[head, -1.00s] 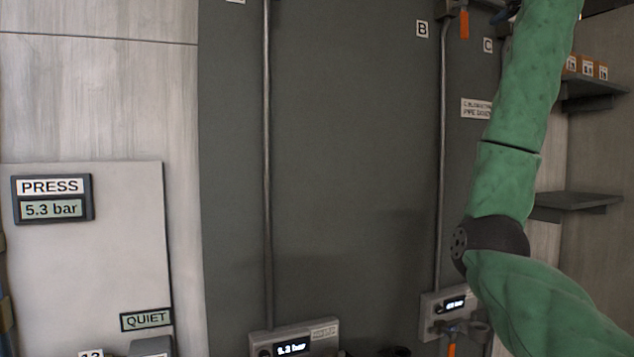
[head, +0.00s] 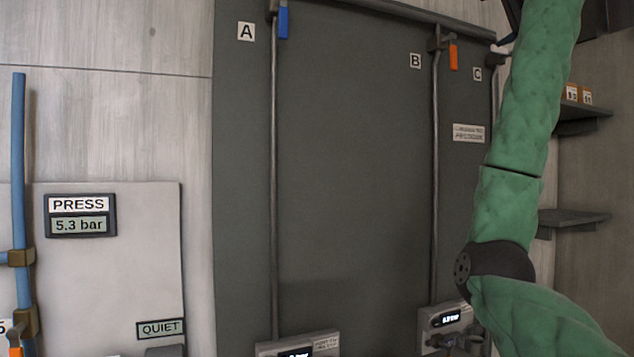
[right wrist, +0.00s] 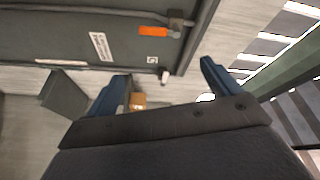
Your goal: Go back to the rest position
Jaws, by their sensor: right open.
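My right arm, in a green sleeve, rises along the right side of the head view and leaves at the top; its gripper is not clearly seen there. In the right wrist view, my right gripper (right wrist: 163,72) has its two blue fingers spread wide with nothing held between them. The dark panel (right wrist: 60,25) with an orange handle (right wrist: 152,31) lies beyond the fingers, apart from them. My left gripper is in neither current view.
The grey panel (head: 350,170) carries pipes, a blue handle (head: 283,23) at A and an orange handle (head: 453,56) at B. A PRESS display (head: 80,216) reads 5.3 bar. Shelves (head: 572,218) stand right, close behind my arm. A blue pipe (head: 19,160) runs at far left.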

